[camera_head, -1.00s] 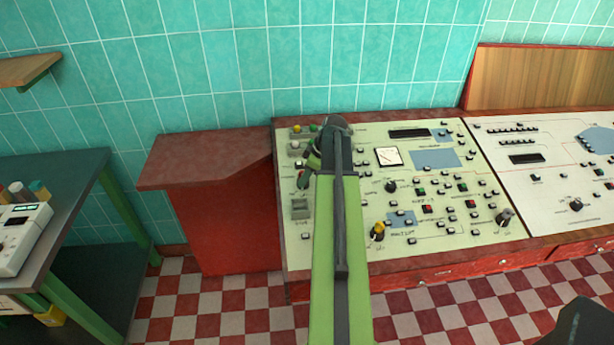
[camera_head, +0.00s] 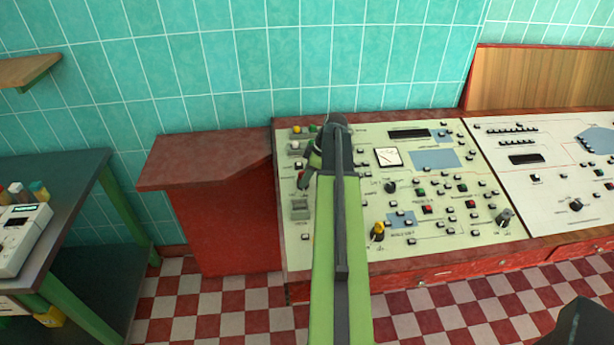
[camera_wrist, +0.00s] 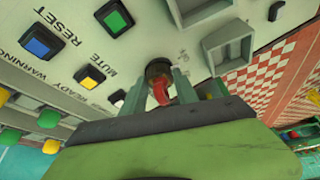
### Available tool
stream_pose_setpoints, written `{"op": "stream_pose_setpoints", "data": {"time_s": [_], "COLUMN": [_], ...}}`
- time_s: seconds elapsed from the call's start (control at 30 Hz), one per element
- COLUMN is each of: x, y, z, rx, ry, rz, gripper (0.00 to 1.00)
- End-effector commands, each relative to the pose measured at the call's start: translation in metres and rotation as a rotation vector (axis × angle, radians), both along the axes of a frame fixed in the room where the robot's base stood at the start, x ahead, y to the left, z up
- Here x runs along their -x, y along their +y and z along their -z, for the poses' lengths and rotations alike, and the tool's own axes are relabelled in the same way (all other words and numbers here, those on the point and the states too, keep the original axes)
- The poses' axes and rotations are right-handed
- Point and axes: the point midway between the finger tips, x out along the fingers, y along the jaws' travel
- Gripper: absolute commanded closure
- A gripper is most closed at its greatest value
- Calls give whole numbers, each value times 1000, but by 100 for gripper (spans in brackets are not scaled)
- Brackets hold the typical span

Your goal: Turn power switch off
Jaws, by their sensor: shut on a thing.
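A red switch lever (camera_wrist: 160,93) in a round black collar stands on the pale control panel (camera_wrist: 135,60) in the wrist view. My gripper (camera_wrist: 165,85) has one finger on each side of the lever and is shut on it. In the head view my gripper (camera_head: 304,178) is at the left part of the panel (camera_head: 350,230). My own arm covers much of the panel's left side there. The lever's lower part and any label next to it are hidden by my gripper.
Green (camera_wrist: 115,18), blue (camera_wrist: 40,42) and yellow (camera_wrist: 91,77) buttons sit near my gripper, with raised grey frames (camera_wrist: 229,46) on the other side. A red cabinet (camera_head: 230,220) stands left of the panel. A dark table (camera_head: 60,200) is farther left.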

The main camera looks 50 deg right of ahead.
Motion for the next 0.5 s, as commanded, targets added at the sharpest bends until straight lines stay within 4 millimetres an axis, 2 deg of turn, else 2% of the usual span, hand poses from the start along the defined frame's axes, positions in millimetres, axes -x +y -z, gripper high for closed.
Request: {"op": "stream_pose_setpoints", "data": {"time_s": [0.1, 0.13, 0.27, 0.3, 0.5], "x": [2, 2, 1, 1, 1], "y": [1, 1, 1, 1, 0], "z": [1, 1, 1, 1, 0], "rx": [-2, -2, -2, -2, -1], "ry": [5, 5, 4, 4, 2], "rz": [-3, -3, -2, -2, -1], "gripper": [100, 63, 46, 42, 42]}}
